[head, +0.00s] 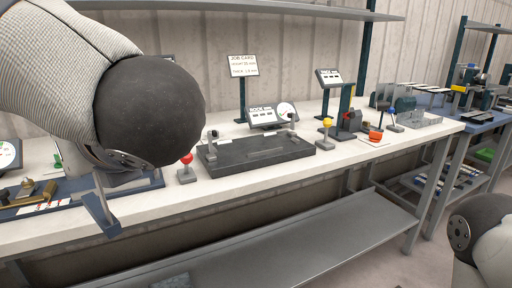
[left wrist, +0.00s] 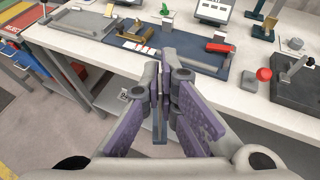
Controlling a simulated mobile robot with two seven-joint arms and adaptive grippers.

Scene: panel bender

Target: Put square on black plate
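The black plate (head: 255,150) lies on the white bench in the head view, with small posts standing on it. Its edge also shows at the right of the left wrist view (left wrist: 298,93). My left gripper (left wrist: 166,90) is closed around a thin blue-grey metal piece, which looks like the square (left wrist: 160,136). In the head view the square (head: 101,214) hangs below my left forearm, at the bench's front edge, left of the plate. My left arm hides most of the gripper there. My right gripper is outside both views.
A red-knobbed lever (head: 186,170) stands between the square and the plate. A blue mat (left wrist: 190,57) with several tools lies at the left. A yellow-knobbed lever (head: 326,135) and display stands are right of and behind the plate. A grey shelf (head: 270,250) runs below the bench.

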